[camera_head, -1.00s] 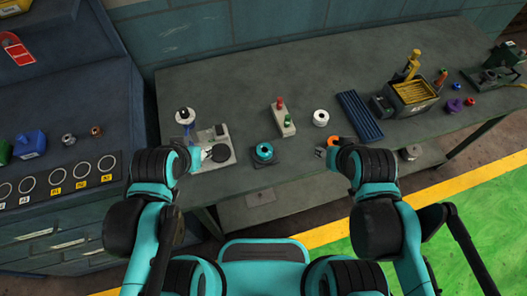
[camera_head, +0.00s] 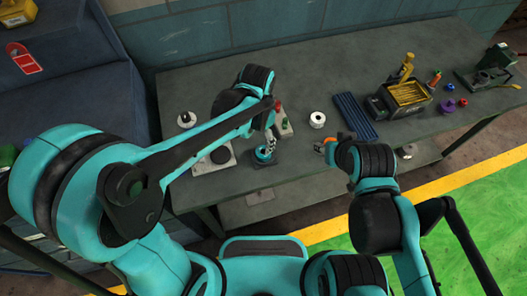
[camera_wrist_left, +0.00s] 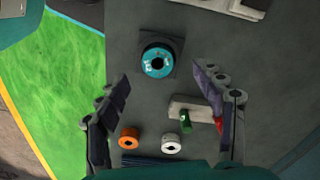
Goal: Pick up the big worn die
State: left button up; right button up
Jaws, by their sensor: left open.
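The largest ring-shaped piece is a teal ring with a dark centre (camera_head: 264,155), on a dark square base. It also shows in the left wrist view (camera_wrist_left: 157,62), with pale marks on its face. A smaller white ring (camera_wrist_left: 172,144) and orange ring (camera_wrist_left: 129,139) lie on the bench. No readable label tells which is the big worn die; the teal ring fits "big" best. My left gripper (camera_wrist_left: 162,88) is open and empty, above the bench, the teal ring between and just beyond its fingertips.
A pale block with red and green knobs (camera_wrist_left: 190,108) is close to one left finger. A blue ribbed tray (camera_head: 357,115) and a dark box with yellow contents (camera_head: 405,95) stand farther right. A pale plate (camera_head: 214,160) lies left of the teal ring.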

aim_at(263, 150)
pick_arm(q)
notch_tip(263, 150, down, 3)
jog(key=shift+d+r+b, duration=0.1)
jog(key=shift+d+b, duration=0.05)
jog(key=shift+b, duration=0.35)
jog(key=f+b, duration=0.1)
jog(key=f, duration=0.1)
jog(key=d+f+b, duration=0.1)
jog(key=f, duration=0.2)
jog(key=shift+w+f, duration=0.15)
jog(key=shift+c, duration=0.4)
grip_shut()
